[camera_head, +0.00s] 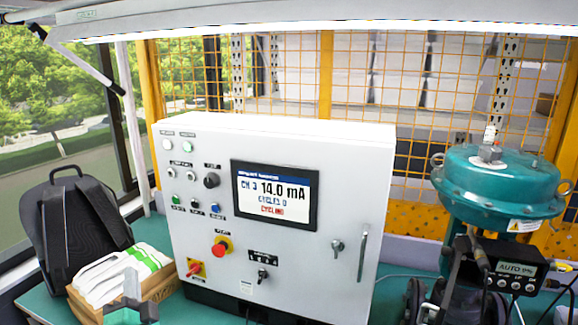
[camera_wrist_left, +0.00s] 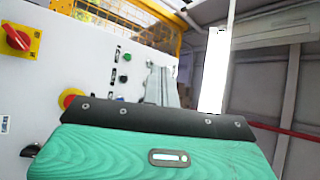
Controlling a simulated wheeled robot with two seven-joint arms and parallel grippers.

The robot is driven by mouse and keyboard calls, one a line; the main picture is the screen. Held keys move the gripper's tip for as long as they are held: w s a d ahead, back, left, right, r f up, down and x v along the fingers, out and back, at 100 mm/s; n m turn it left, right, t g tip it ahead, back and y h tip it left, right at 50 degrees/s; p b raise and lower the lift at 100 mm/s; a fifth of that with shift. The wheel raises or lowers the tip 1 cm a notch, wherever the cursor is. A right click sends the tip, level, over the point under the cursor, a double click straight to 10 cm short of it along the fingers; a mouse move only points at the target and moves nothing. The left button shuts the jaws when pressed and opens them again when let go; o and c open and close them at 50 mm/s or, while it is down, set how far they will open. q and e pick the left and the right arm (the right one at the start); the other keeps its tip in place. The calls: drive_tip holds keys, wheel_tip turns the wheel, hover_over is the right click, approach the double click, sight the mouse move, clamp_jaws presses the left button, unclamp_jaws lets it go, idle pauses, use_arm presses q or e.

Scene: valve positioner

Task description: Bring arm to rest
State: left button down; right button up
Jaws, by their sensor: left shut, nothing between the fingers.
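My left gripper (camera_head: 132,284) shows at the bottom left of the head view, its teal body below and its grey fingers pointing up. It is in front of the cardboard box of white packets. In the left wrist view the grey fingers (camera_wrist_left: 160,84) are together and empty, with the white control cabinet behind them. The cabinet (camera_head: 340,195) stands in the middle of the head view, its screen (camera_head: 274,194) reading CH 3, 14.0 mA, CYCLES 0 and a red line that looks like CYCLING. My right gripper is not in view.
A cardboard box (camera_head: 160,290) with white packets and a black backpack (camera_head: 72,215) are left of the cabinet. A teal valve actuator (camera_head: 500,185) with a display reading AUTO 9% (camera_head: 515,268) stands at right. A yellow mesh fence (camera_head: 326,75) is behind.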

use_arm(q)
drive_tip(key=s+f+n+g+h, duration=0.1)
drive_tip(key=s+f+n+g, duration=0.2)
drive_tip(key=s+f+g, duration=0.45)
drive_tip(key=s+f+n+g+h, duration=0.15)
drive_tip(key=s+f+n, duration=0.25)
drive_tip(key=f, duration=0.6)
drive_tip(key=s+d+f+g+h, duration=0.3)
drive_tip(key=s+d+f+g, duration=0.15)
drive_tip(key=s, duration=0.55)
drive_tip(key=s+d+f+g+h, duration=0.4)
drive_tip(key=s+d+f, duration=0.15)
drive_tip(key=s, duration=0.35)
wheel_tip(320, 180, down, 32)
drive_tip(key=g, duration=0.1)
drive_tip(key=s+a+f, duration=0.2)
drive_tip(key=s+f, duration=0.7)
drive_tip(key=s+a+f+g, duration=0.1)
drive_tip(key=s+a+f, duration=0.1)
drive_tip(key=s+f, duration=0.8)
drive_tip(key=shift+s+y, duration=0.2)
drive_tip(key=shift+y, duration=0.15)
